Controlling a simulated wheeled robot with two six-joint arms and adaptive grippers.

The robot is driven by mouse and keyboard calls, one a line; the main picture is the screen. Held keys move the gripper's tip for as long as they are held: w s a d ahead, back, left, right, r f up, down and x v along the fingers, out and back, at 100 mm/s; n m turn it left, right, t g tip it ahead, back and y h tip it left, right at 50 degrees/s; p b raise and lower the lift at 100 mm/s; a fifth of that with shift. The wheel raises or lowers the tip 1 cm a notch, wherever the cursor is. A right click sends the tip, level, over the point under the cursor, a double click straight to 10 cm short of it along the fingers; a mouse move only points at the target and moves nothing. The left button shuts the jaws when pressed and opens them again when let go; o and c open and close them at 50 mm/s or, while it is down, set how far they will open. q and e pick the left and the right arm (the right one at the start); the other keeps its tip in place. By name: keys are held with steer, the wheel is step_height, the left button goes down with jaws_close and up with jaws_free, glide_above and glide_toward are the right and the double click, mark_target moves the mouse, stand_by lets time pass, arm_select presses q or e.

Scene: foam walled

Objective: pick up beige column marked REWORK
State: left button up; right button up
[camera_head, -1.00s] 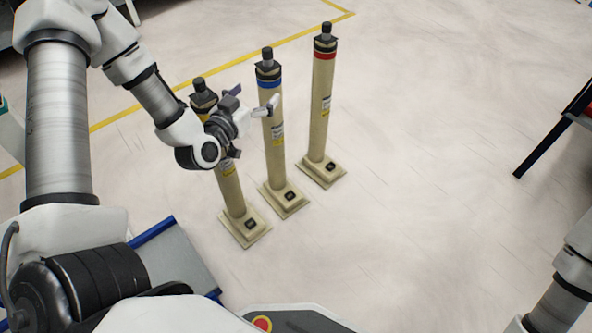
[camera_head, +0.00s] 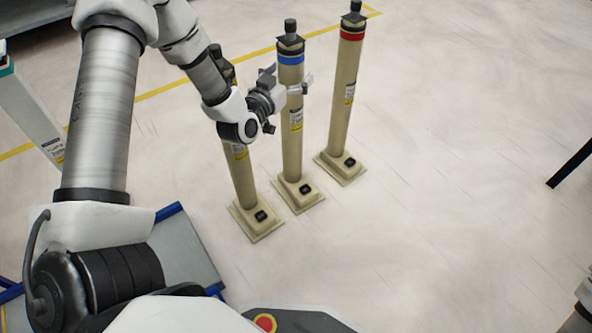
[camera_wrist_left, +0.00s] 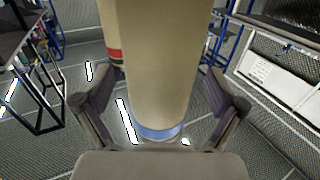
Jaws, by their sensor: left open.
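Three beige columns stand upright on square bases: a left column (camera_head: 243,185), a blue-banded middle column (camera_head: 291,150) and a red-banded right column (camera_head: 345,85). Their labels are too small to read, so I cannot tell which says REWORK. My left gripper (camera_head: 289,88) is open at the upper part of the blue-banded column, just below its band. In the left wrist view, this column (camera_wrist_left: 158,60) stands between the spread fingers (camera_wrist_left: 158,95); contact is not clear. My left wrist hides part of the left column. My right gripper is out of view.
The left column stands close beside my left wrist, and the red-banded one is just right of the gripper. A yellow floor line (camera_head: 170,88) runs behind them. A dark table leg (camera_head: 570,165) is at the far right. The floor between is clear.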

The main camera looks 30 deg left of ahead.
arm_select(q)
steer(key=shift+w, duration=0.15)
jaws_close()
steer(key=shift+r, duration=0.15)
steer(key=shift+r, duration=0.15)
